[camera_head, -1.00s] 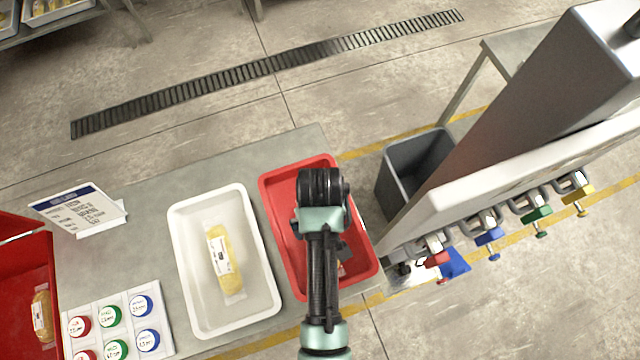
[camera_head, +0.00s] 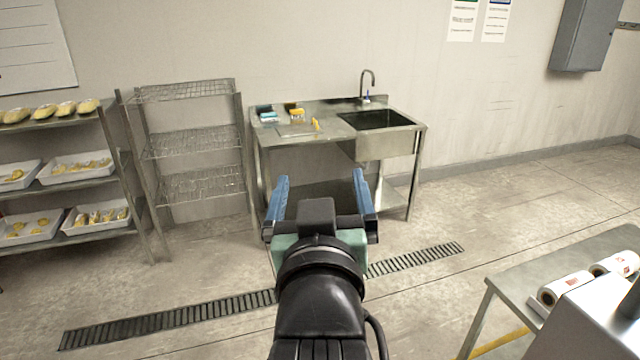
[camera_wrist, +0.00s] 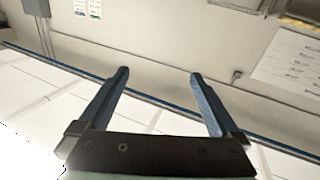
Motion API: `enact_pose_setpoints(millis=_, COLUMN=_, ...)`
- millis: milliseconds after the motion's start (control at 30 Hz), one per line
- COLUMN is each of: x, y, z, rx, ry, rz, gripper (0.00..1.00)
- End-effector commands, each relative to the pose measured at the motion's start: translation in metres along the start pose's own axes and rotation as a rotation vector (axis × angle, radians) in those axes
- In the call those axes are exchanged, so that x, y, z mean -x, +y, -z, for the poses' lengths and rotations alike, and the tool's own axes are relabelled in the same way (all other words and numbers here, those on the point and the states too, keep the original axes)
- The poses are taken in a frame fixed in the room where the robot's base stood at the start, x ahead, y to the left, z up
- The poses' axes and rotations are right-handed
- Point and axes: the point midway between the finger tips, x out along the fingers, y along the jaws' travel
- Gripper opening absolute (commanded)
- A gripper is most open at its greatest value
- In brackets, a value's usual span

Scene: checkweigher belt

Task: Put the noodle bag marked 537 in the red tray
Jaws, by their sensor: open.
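My gripper (camera_head: 320,190) is raised in the middle of the head view, with its two blue fingers spread apart and nothing between them. In the wrist view the gripper (camera_wrist: 158,82) is also open and empty, with the wall beyond it. The red tray and the noodle bag marked 537 do not show in either view now.
A steel sink table (camera_head: 300,150) stands against the back wall. An empty wire rack (camera_head: 190,150) and a shelf with white trays (camera_head: 80,165) of yellow items stand at left. A steel table (camera_head: 590,260) with white rolls (camera_head: 565,287) is at right. A floor drain (camera_head: 180,318) crosses open floor.

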Motion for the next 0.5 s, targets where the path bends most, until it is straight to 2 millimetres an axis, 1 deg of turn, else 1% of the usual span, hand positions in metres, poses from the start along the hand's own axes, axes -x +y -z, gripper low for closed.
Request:
enact_pose_setpoints(millis=33, x=0.014, y=0.006, z=0.053, rx=-0.016, ry=0.15, rz=-0.016, gripper=0.99)
enact_pose_setpoints(millis=67, x=0.023, y=0.009, z=0.079, rx=-0.027, ry=0.231, rz=-0.023, gripper=0.99)
enact_pose_setpoints(millis=100, x=0.038, y=0.013, z=0.112, rx=-0.039, ry=0.333, rz=-0.031, gripper=0.99)
enact_pose_setpoints(millis=167, x=0.061, y=0.017, z=0.153, rx=-0.056, ry=0.469, rz=-0.038, gripper=0.99)
enact_pose_setpoints(millis=200, x=0.077, y=0.018, z=0.175, rx=-0.064, ry=0.548, rz=-0.041, gripper=0.99)
enact_pose_setpoints(millis=300, x=0.11, y=0.022, z=0.213, rx=-0.08, ry=0.696, rz=-0.043, gripper=0.99)
enact_pose_setpoints(millis=333, x=0.117, y=0.022, z=0.221, rx=-0.083, ry=0.726, rz=-0.044, gripper=0.99)
enact_pose_setpoints(millis=400, x=0.129, y=0.024, z=0.232, rx=-0.087, ry=0.773, rz=-0.044, gripper=0.99)
enact_pose_setpoints(millis=500, x=0.136, y=0.024, z=0.238, rx=-0.091, ry=0.799, rz=-0.044, gripper=0.99)
